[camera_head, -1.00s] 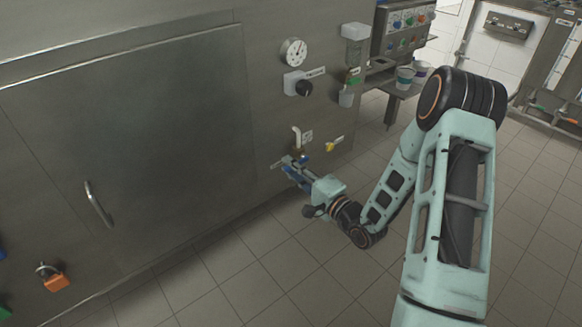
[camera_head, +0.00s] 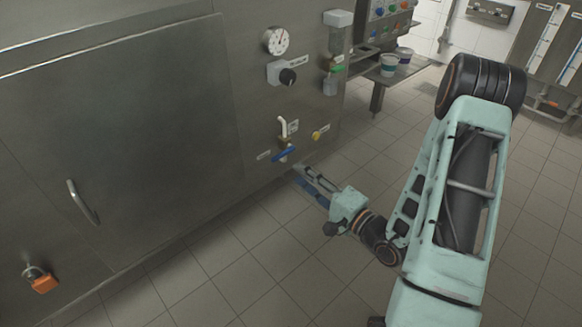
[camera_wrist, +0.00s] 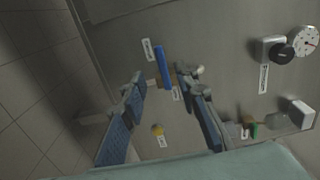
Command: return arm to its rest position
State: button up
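My gripper (camera_head: 312,185) is in front of the steel machine's lower wall, below and right of a blue-handled valve (camera_head: 284,153). In the wrist view my gripper (camera_wrist: 165,108) shows two blue-padded fingers spread apart with nothing between them. The blue handle (camera_wrist: 161,66) shows beyond the fingertips, apart from them.
The steel wall carries a gauge (camera_head: 276,40), a black knob (camera_head: 288,76), a yellow valve (camera_head: 317,136) and an orange padlock (camera_head: 43,283). Cups (camera_head: 389,64) stand on a shelf at the upper right. The tiled floor (camera_head: 240,255) in front is clear.

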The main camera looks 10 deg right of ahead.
jog(key=shift+v, duration=0.8)
